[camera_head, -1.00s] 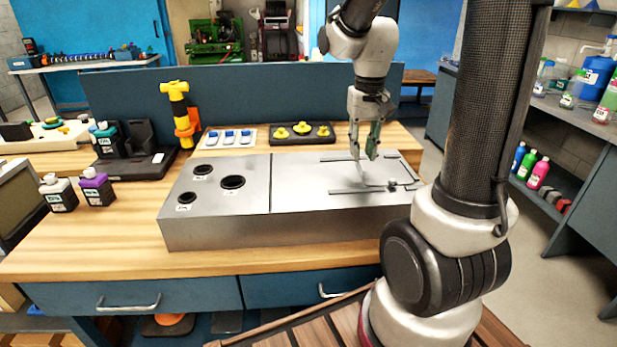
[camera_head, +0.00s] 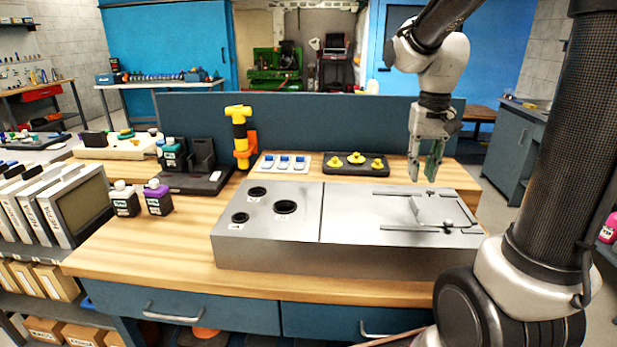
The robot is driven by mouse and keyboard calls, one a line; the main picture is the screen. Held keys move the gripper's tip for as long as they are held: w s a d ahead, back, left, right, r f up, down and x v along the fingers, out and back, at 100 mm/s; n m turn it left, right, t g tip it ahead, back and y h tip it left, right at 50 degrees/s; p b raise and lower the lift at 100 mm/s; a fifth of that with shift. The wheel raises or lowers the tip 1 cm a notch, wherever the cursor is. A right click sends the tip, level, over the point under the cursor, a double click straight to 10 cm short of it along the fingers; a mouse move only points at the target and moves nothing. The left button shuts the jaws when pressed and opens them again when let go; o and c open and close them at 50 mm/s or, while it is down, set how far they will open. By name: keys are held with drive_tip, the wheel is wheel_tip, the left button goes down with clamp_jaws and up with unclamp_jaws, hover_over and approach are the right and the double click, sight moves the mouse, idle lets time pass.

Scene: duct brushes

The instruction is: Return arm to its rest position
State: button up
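My gripper (camera_head: 423,172) hangs pointing down above the back right part of the metal box (camera_head: 290,256) on the workbench. Its two fingers look parted, with a narrow gap and nothing seen between them. The fingertips appear to be above the box's top, near a small flat plate (camera_head: 436,209) between two thin rails. The left part of the box top has several round dark holes, among them a large one (camera_head: 286,207).
A dark panel (camera_head: 300,125) stands along the bench's back. A yellow-and-orange tool (camera_head: 239,135), a tray of yellow knobs (camera_head: 355,162), blue-topped pieces (camera_head: 284,162) and bottles (camera_head: 158,198) stand around the box. The wooden bench top (camera_head: 150,245) is clear at front left.

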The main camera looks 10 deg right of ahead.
drive_tip(key=shift+s+a+f+n, duration=0.1)
drive_tip(key=shift+s+f+n, duration=0.45)
drive_tip(key=shift+s, duration=0.35)
drive_tip(key=s+a+r+n+t, duration=0.2)
drive_tip(key=s+r+t, duration=0.2)
drive_tip(key=s, duration=0.8)
drive_tip(key=shift+a+r, duration=0.4)
drive_tip(key=shift+r, duration=0.3)
